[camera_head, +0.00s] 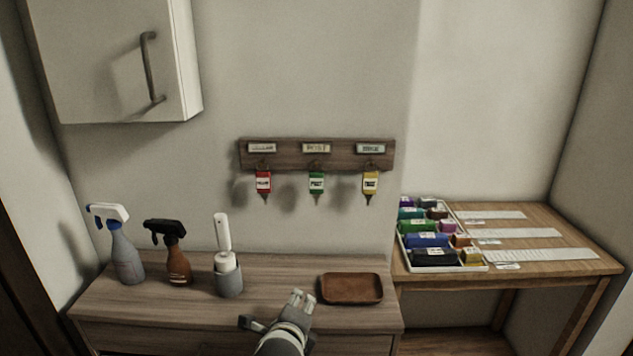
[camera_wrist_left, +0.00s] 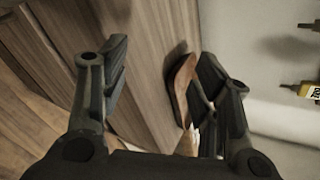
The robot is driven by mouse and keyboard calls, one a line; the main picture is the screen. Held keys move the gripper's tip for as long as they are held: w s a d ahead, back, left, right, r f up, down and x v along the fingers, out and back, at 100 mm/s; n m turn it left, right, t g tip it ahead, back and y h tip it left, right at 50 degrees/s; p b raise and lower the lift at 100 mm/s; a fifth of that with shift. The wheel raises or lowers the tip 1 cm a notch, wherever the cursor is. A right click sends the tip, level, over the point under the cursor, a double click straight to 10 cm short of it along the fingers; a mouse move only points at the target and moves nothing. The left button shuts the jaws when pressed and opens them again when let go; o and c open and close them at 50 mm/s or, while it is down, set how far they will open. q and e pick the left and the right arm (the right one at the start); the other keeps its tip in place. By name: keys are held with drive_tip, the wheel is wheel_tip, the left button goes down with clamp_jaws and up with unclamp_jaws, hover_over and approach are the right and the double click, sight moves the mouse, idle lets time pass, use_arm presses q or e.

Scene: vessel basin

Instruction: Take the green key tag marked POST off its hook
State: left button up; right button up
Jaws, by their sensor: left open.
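The green key tag marked POST (camera_head: 316,183) hangs from the middle hook of a wooden key rack (camera_head: 288,160) on the wall. A red tag (camera_head: 263,182) hangs to its left and a yellow tag (camera_head: 370,183) to its right. My left gripper (camera_head: 272,311) is open and empty, low over the cabinet top, below and in front of the rack. In the left wrist view its fingers (camera_wrist_left: 165,85) stand apart, with the yellow tag (camera_wrist_left: 311,91) at the right edge. My right gripper is not in view.
A brown tray (camera_head: 351,288) lies on the cabinet top (camera_head: 190,318), close right of my left gripper. Spray bottles (camera_head: 124,252) (camera_head: 177,262) and a grey holder with a white-handled brush (camera_head: 228,277) stand left. A side table (camera_head: 560,240) holds a box of coloured items (camera_head: 402,250). The wall before the rack is clear.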

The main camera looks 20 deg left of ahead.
use_arm(q)
drive_tip(key=w+r+m+t+y, duration=0.1)
drive_tip(key=w+r+m+t, duration=0.2)
drive_tip(key=w+r+m, duration=0.65)
drive_tip(key=m+t+y, duration=0.1)
drive_tip(key=m+t, duration=0.2)
approach(316, 183)
drive_tip(key=shift+p+x, duration=1.2)
drive_tip(key=shift+x, duration=3.15)
drive_tip(key=shift+w, duration=0.4)
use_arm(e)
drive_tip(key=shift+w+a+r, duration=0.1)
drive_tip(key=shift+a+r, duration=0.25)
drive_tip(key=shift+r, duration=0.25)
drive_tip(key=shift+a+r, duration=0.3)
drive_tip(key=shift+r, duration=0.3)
use_arm(q)
drive_tip(key=shift+r, duration=0.1)
drive_tip(key=shift+c, duration=0.5)
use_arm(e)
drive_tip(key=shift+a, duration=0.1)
use_arm(q)
drive_tip(key=c, duration=0.9)
